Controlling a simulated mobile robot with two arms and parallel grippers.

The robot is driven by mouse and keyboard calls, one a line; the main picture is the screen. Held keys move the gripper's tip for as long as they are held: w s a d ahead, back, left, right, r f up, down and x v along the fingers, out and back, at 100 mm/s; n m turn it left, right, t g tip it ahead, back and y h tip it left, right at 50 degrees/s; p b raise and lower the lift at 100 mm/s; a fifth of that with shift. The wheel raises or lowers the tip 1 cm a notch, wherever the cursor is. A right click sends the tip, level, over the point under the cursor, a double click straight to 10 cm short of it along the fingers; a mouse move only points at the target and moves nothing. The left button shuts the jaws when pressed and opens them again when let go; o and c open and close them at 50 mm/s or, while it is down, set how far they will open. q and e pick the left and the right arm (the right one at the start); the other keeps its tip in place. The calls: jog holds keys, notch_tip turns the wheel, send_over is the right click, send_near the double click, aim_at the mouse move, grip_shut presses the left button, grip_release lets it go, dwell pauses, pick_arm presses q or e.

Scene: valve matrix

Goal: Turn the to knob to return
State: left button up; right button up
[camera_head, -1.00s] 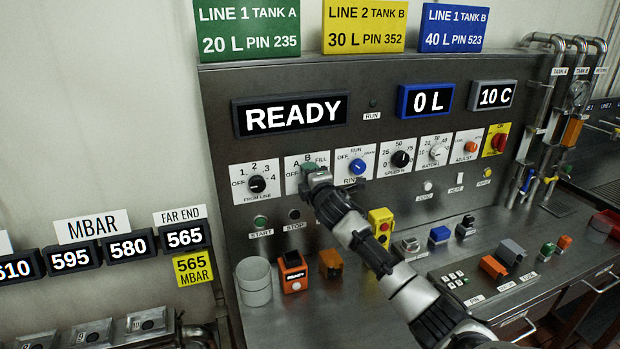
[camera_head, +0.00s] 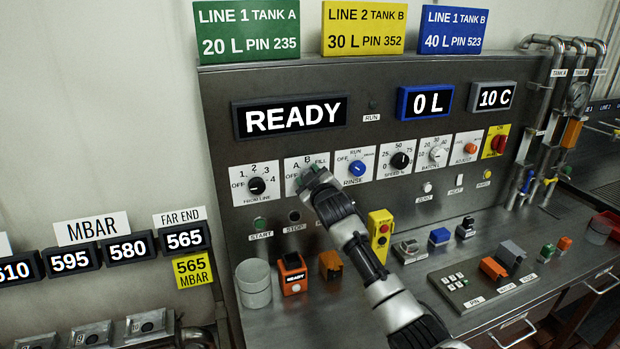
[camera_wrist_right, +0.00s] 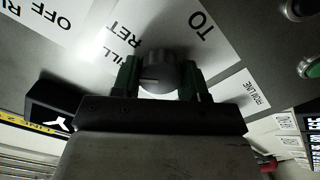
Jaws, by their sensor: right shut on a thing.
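The TO knob (camera_wrist_right: 158,74) is dark and round, with a pale mark that runs towards the left of the wrist view. Its white plate (camera_wrist_right: 195,32) shows TO at the upper right and RET and part of FILL at the upper left, all turned over. My right gripper (camera_wrist_right: 158,82) is shut on the knob, with one green finger on each side. In the head view my right gripper (camera_head: 312,180) covers the knob and the lower part of the plate (camera_head: 292,166). My left gripper is not in view.
The FROM LINE knob (camera_head: 257,186) is close on the left and the blue RINSE knob (camera_head: 357,168) close on the right. START (camera_head: 260,223) and STOP (camera_head: 294,216) buttons sit below. A grey cup (camera_head: 254,290) and orange box (camera_head: 292,277) stand on the bench. A display (camera_head: 292,116) reads READY.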

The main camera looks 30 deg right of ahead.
jog(key=m, duration=0.3)
jog(key=shift+m, duration=0.4)
jog(key=shift+f+m+p, duration=0.1)
jog(key=shift+m+p, duration=0.25)
jog(key=shift+m, duration=1.45)
jog(key=o, duration=0.9)
jog(key=shift+d, duration=0.1)
jog(key=shift+b+v, duration=1.4)
jog(key=shift+v, duration=4.05)
